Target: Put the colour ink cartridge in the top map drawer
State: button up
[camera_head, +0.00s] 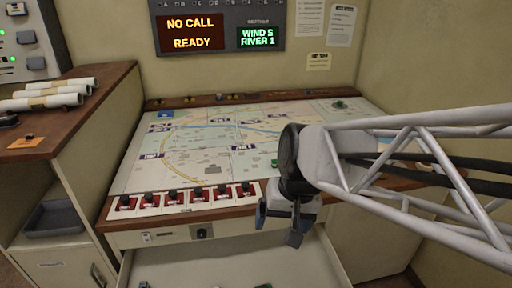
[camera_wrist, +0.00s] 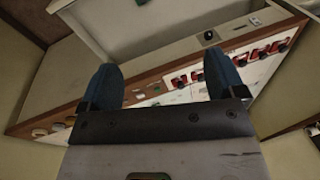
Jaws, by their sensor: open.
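I cannot pick out the colour ink cartridge in either view. The map drawer (camera_head: 235,262) under the map table is pulled open, and its pale floor shows; it also shows in the wrist view (camera_wrist: 155,38). Small dark items lie at the bottom picture edge in the drawer area, cut off and too small to identify. My gripper (camera_head: 279,226) is open and empty, above the right part of the drawer, by the table's front edge. Its two blue fingers stand wide apart in the wrist view (camera_wrist: 162,65), with nothing between them.
The map table (camera_head: 205,150) carries a row of red switches (camera_head: 185,198) along its front. A wooden-topped cabinet (camera_head: 100,110) with rolled papers (camera_head: 45,100) and a grey tray (camera_head: 55,218) stands left. A display panel (camera_head: 220,27) hangs behind.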

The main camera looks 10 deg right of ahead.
jog(key=s+d+r+n+t+h, duration=0.1)
jog(key=s+d+r+h, duration=0.1)
jog(key=s+d, duration=0.3)
jog(key=shift+r, duration=0.35)
